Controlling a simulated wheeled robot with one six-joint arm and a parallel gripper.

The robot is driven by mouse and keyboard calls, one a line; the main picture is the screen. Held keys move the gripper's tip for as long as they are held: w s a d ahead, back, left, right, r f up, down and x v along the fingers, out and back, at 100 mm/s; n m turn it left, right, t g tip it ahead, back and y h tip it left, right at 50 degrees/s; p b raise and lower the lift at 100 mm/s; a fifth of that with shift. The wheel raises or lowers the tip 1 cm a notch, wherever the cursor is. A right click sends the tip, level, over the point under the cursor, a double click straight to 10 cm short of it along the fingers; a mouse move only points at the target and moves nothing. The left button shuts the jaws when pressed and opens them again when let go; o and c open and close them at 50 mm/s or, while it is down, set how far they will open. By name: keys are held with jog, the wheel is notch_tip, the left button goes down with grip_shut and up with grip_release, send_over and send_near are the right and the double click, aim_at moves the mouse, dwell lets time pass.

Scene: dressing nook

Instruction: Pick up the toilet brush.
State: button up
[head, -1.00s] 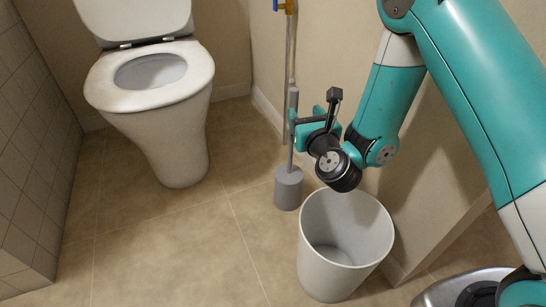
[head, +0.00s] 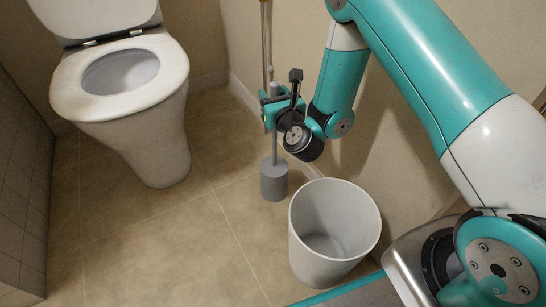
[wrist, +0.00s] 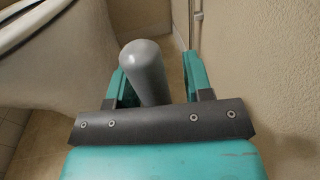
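The toilet brush stands upright on the floor to the right of the toilet, with a grey cylindrical base (head: 274,182) and a thin grey handle (head: 274,150). My gripper (head: 272,107) is level with the upper handle. In the wrist view, the rounded handle top (wrist: 143,62) sits between my two teal fingers (wrist: 158,80), nearer the left finger. A gap shows between the handle and the right finger, so the gripper is open around it. The handle's lower part is hidden behind the gripper body in the wrist view.
A pale waste bin (head: 335,225) stands close in front of the brush, below my arm. The toilet (head: 125,90) is on the left. A wall with a vertical pipe (head: 266,45) is just behind the brush. Open tiled floor (head: 165,245) lies at the front left.

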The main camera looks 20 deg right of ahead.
jog(key=shift+a, duration=0.2)
grip_shut()
notch_tip(320, 180, up, 20)
jog(key=p, duration=1.3)
jog(key=shift+p, duration=0.35)
